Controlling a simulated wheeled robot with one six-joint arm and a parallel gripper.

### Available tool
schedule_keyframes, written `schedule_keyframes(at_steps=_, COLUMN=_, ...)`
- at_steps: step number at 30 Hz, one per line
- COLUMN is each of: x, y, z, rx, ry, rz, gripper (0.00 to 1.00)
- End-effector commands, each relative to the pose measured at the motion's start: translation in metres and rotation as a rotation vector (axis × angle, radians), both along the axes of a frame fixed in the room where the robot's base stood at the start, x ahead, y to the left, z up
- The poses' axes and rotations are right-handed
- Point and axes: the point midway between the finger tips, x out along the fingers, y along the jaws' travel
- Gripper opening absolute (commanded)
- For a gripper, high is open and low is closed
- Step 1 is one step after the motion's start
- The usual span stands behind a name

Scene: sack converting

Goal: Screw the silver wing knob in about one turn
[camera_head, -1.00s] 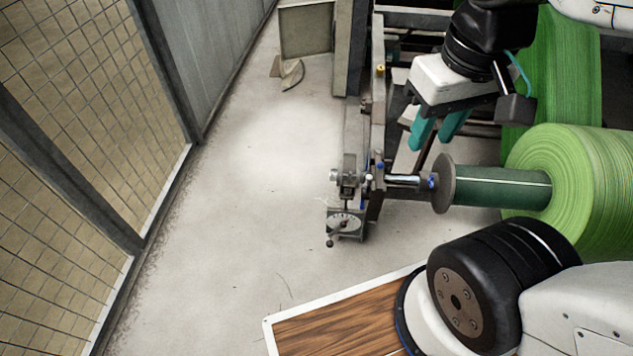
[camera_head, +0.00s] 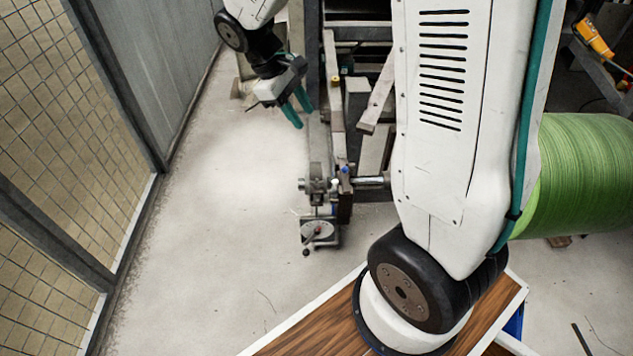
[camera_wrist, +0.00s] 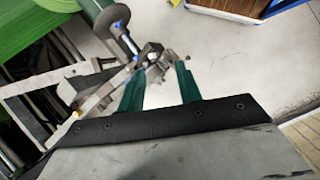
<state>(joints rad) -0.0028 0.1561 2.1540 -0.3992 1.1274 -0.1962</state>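The roll stand's end mechanism (camera_head: 318,186) stands at the middle of the head view, with a small silver knob-like part (camera_head: 302,185) on its left side. I cannot make out wings on it. Below is a round dial (camera_head: 317,231) with a dark-balled handle. My gripper (camera_head: 300,110) is above and beyond the mechanism in the head view, pointing down, apart from it. In the wrist view the teal fingers of my gripper (camera_wrist: 159,68) are spread and empty.
A green roll (camera_head: 580,175) lies on a shaft right of the mechanism. The stand's metal frame (camera_head: 338,85) runs behind it. A mesh fence (camera_head: 50,130) lines the left. Bare floor (camera_head: 215,215) lies between fence and mechanism. An orange tool (camera_head: 594,38) is at top right.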

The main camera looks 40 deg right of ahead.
Motion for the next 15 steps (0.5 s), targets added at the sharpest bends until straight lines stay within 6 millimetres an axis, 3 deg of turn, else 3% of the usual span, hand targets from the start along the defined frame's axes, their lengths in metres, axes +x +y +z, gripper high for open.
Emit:
schedule_keyframes(at_steps=1, x=0.014, y=-0.004, z=-0.022, rx=-0.015, ry=0.044, rz=0.033, gripper=0.34)
schedule_keyframes(at_steps=6, x=0.053, y=-0.018, z=-0.092, rx=-0.056, ry=0.167, rz=0.156, gripper=0.34)
schedule_keyframes(at_steps=15, x=0.087, y=-0.038, z=-0.227, rx=-0.094, ry=0.367, rz=0.364, gripper=0.34)
